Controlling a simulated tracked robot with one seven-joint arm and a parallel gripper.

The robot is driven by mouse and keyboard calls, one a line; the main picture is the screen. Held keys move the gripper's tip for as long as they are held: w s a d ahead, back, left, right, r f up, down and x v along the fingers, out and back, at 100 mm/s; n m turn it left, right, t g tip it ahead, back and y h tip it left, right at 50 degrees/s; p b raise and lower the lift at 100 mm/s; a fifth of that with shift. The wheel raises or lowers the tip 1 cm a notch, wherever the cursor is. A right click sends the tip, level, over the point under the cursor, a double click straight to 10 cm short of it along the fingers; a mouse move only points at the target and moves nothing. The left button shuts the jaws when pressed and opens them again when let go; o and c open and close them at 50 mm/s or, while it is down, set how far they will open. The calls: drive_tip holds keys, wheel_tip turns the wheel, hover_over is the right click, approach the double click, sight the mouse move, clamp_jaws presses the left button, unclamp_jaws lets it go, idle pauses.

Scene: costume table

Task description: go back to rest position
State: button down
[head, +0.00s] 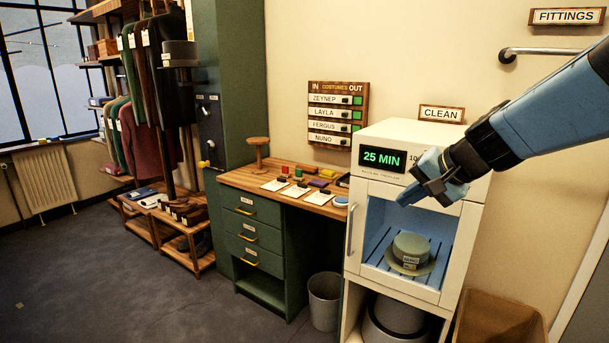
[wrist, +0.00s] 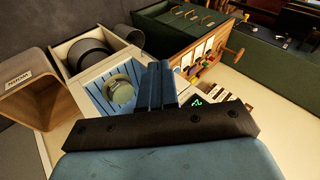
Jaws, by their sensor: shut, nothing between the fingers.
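My gripper (head: 407,199) is at the right in the head view, in front of the upper part of the white cabinet (head: 475,189) with the CLEAN sign. It is shut and empty. In the wrist view its fingers (wrist: 161,82) are together. A green-grey hat (head: 411,247) with a small tag sits on the blue slatted shelf inside the cabinet, below and apart from my gripper. The hat also shows in the wrist view (wrist: 121,92). The cabinet display (head: 382,158) reads 25 MIN; my gripper and arm hide part of the panel to its right.
A green desk (head: 262,231) with a wooden top stands left of the cabinet, with cards and small items on it. A grey bin (head: 324,301) stands between them. A brown bin (head: 497,318) is at the lower right. Clothes racks (head: 150,90) stand at the left.

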drive_tip(key=s+d+n+g+h, duration=0.1)
drive_tip(key=s+n+h, duration=0.4)
drive_tip(key=s, duration=0.9)
drive_tip(key=shift+s+d+n, duration=0.2)
drive_tip(key=shift+d+n, duration=0.5)
